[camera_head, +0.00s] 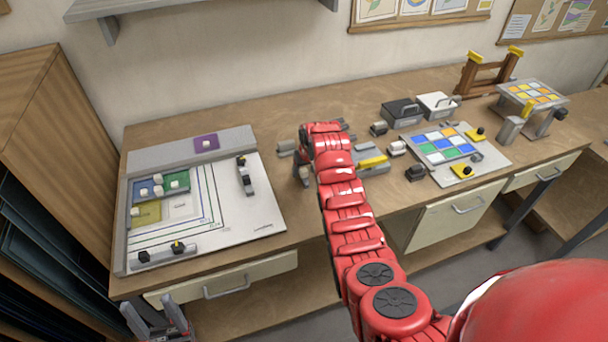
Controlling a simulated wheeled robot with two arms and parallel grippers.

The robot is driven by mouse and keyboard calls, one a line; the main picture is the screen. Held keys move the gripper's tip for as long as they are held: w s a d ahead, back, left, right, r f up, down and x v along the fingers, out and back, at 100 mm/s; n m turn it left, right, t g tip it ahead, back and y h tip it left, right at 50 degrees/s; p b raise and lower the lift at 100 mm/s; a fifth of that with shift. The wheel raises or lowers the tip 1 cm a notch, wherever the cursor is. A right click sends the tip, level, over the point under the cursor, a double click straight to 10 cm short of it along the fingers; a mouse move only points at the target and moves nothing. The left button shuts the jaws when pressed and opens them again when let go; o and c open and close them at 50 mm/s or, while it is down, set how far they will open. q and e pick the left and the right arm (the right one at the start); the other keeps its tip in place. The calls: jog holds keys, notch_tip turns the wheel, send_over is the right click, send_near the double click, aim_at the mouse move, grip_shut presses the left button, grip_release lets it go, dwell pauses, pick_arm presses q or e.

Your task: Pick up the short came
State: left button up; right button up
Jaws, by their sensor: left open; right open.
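I cannot tell for sure which piece is the short came. My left gripper (156,315) is low at the front left, below the bench's front edge, open and empty.
Blue, green and yellow glass pieces (158,187) and a purple one (206,143) lie at the board. A grey block with a yellow part (373,161) is right of my arm. Farther right are a coloured glass panel (440,143), two boxes (402,110) and a raised stand (533,92).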

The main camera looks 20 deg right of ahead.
jog(key=shift+x, duration=0.95)
jog(key=shift+r, duration=0.1)
grip_shut()
